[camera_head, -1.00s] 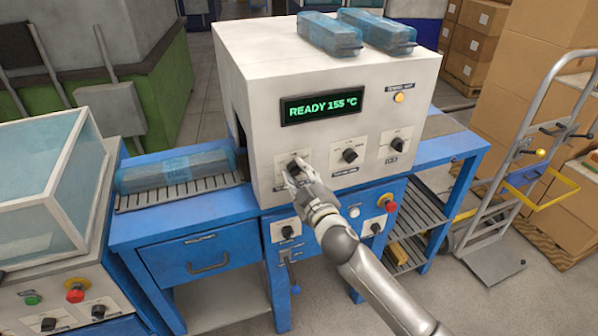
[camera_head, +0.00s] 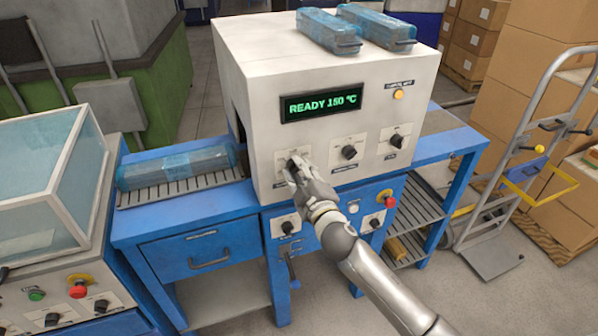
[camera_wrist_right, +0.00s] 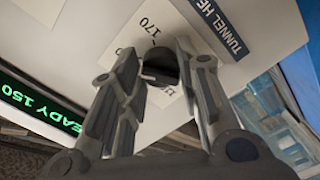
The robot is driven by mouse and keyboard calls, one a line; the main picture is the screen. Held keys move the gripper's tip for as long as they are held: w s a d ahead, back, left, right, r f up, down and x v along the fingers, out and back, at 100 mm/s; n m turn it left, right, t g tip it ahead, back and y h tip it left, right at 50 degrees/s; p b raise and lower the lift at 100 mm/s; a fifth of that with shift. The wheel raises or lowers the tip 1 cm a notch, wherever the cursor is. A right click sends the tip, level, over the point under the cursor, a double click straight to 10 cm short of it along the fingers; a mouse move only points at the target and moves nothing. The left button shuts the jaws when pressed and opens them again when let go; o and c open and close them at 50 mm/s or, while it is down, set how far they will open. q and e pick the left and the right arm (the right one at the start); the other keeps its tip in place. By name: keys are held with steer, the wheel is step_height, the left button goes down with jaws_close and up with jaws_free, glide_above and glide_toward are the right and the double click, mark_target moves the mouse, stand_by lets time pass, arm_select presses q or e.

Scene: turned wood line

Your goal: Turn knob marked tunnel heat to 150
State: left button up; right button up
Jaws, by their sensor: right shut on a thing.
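The tunnel heat knob (camera_wrist_right: 160,68) is black and sits on a white dial plate (camera_wrist_right: 130,38) marked 170 at one end. A dark label (camera_wrist_right: 222,28) beside it begins "TUNNEL HE". My right gripper (camera_head: 292,166) is at the leftmost upper knob in the head view and covers most of it. In the right wrist view my right gripper (camera_wrist_right: 165,70) has its two fingers on either side of the knob, shut on it. The green display (camera_head: 322,102) reads READY 150 °C. My left gripper is not in view.
Two more knobs (camera_head: 349,152) (camera_head: 396,140) are to the right on the white housing (camera_head: 250,70). Below are a red button (camera_head: 388,200) and further knobs. A blue wrapped pack (camera_head: 172,168) lies on the left rollers. A hand truck (camera_head: 500,215) stands at the right.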

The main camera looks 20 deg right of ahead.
steer(key=o, duration=1)
steer(key=s, duration=1.2)
steer(key=shift+d, duration=0.2)
